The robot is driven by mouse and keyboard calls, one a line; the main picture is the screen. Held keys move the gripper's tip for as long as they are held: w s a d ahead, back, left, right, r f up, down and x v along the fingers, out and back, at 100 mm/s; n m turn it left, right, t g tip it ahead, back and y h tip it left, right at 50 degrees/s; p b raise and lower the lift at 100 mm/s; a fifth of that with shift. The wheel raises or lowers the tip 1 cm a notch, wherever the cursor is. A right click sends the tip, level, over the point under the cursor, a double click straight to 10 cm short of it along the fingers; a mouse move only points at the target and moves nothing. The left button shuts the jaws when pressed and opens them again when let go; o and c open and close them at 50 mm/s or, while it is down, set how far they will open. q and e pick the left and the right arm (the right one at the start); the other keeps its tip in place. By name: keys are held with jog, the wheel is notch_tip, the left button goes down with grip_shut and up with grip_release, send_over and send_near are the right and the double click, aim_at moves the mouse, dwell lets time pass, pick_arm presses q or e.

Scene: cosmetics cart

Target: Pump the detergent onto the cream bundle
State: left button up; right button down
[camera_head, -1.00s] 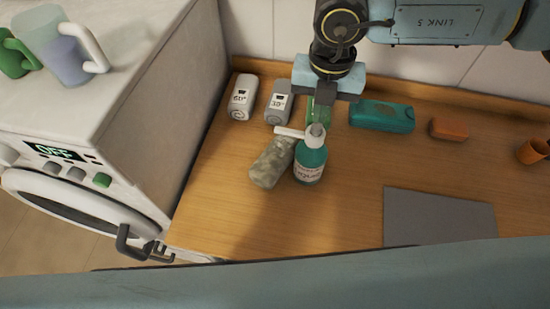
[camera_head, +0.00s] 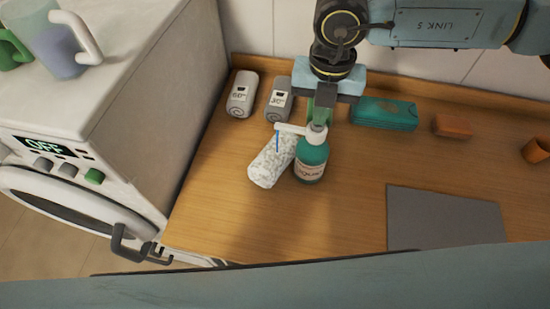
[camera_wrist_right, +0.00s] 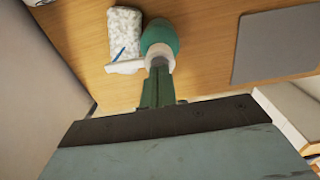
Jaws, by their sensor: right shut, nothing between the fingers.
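The teal detergent pump bottle (camera_head: 311,163) stands upright on the wooden counter. Its white nozzle (camera_head: 291,129) points left over the cream bundle (camera_head: 270,165), a pale speckled roll lying beside the bottle. A thin blue stream (camera_head: 277,141) hangs from the nozzle tip down towards the bundle. My right gripper (camera_head: 318,119) is shut and empty, its green fingers pointing down at the pump head. In the right wrist view the fingertips (camera_wrist_right: 159,66) meet the white pump top, with the bottle (camera_wrist_right: 160,36) and bundle (camera_wrist_right: 125,34) beyond. My left gripper is not in view.
A teal pack (camera_head: 385,114), an orange block (camera_head: 453,125) and an orange cup (camera_head: 537,151) lie to the right. A grey mat (camera_head: 445,220) lies in front. A washing machine (camera_head: 75,185) stands left.

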jog(key=shift+f+b, duration=0.4)
jog(key=shift+f, duration=0.05)
jog(key=shift+r, duration=0.2)
jog(key=shift+r+p, duration=0.75)
jog(key=shift+r, duration=0.6)
jog(key=shift+f, duration=0.2)
